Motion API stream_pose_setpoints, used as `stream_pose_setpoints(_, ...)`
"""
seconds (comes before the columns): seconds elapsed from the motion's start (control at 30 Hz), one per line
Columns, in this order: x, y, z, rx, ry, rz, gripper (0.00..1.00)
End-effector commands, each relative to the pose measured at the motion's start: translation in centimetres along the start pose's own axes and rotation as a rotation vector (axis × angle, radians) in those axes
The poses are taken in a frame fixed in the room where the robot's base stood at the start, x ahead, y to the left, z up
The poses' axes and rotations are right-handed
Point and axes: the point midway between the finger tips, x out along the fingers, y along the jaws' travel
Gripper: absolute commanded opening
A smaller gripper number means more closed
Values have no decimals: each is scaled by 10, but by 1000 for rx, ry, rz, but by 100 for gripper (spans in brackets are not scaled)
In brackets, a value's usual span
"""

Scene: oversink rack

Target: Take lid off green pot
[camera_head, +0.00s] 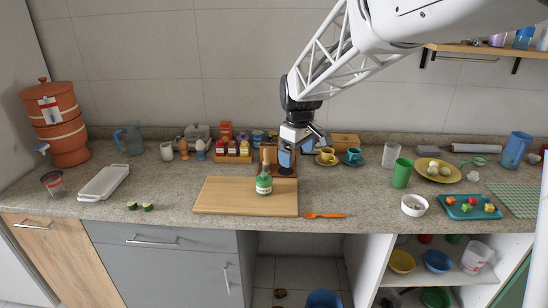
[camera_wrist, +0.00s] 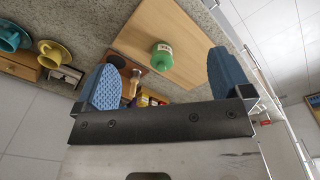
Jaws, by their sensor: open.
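The green pot (camera_head: 264,187) is a small pale green jar with a darker green lid (camera_head: 264,176) on top. It stands on the right part of a wooden cutting board (camera_head: 228,197). In the wrist view the pot (camera_wrist: 162,61) shows beyond the fingers, between them, with its lid (camera_wrist: 162,47). My gripper (camera_head: 296,158) is above the counter, behind and to the right of the pot, apart from it. In the wrist view its two blue finger pads (camera_wrist: 165,82) are spread wide with nothing between them.
A wooden pepper mill (camera_head: 265,158) stands close behind the pot. Yellow and teal cups (camera_head: 354,155) sit right of my gripper. An orange spoon (camera_head: 325,215) lies right of the board. The board's left part is clear.

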Motion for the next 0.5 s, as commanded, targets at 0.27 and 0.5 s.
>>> stream_pose_setpoints(0.27, 41, 16, -74, -165, -21, -23, 97)
stream_pose_setpoints(0.5, 77, 24, -130, -296, -34, -42, 97)
